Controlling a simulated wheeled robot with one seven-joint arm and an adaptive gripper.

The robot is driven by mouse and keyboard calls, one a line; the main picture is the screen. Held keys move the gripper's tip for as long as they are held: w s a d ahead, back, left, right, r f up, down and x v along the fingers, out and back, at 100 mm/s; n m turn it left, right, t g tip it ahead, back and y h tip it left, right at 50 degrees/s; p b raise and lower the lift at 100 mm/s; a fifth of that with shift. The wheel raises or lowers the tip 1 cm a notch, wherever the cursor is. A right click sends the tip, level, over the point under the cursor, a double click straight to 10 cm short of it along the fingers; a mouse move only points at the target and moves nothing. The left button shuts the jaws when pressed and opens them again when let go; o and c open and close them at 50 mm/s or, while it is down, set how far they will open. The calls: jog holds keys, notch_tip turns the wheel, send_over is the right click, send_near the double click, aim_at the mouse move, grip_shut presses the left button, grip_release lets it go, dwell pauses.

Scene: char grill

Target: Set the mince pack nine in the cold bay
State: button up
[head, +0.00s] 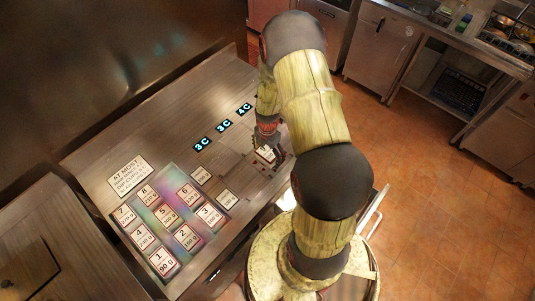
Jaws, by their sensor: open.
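A pale labelled pack (265,154) lies on the steel counter at its right end, directly under my gripper (267,147). Its number is too small to read, so I cannot tell from the label that it is pack nine. My gripper is open and pointing down at this pack, with the fingers close around or just above it; contact is unclear. Packs numbered 1 to 8 sit in rows on a shiny tray (175,187), whose far corner spot is bare. Bay outlines near the gripper are partly hidden by my arm.
Small lit displays reading 3 C (201,143), 3 C (223,125) and 4 C (244,109) line the counter's back. A card headed AT MOST (128,176) lies at the left. Tiled floor is open at right.

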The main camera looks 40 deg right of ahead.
jog(key=shift+w+r, duration=0.1)
jog(key=shift+r, duration=0.45)
notch_tip(320, 180, up, 11)
notch_tip(320, 180, up, 10)
jog(key=m+t, duration=0.1)
jog(key=m, duration=0.3)
send_over(267, 152)
jog(key=w+a, duration=0.1)
jog(key=a, duration=0.3)
jog(key=s+a+r+m+t, duration=0.2)
jog(key=a+r+m, duration=0.35)
jog(key=r, duration=0.45)
jog(key=s+a+r+m+t, duration=0.2)
jog(key=s+a+r+m, duration=0.8)
jog(key=s, duration=0.3)
jog(key=shift+a+r+t, duration=0.3)
jog(key=shift+a+r, duration=0.3)
jog(key=shift+r, duration=0.2)
jog(key=shift+b, duration=0.3)
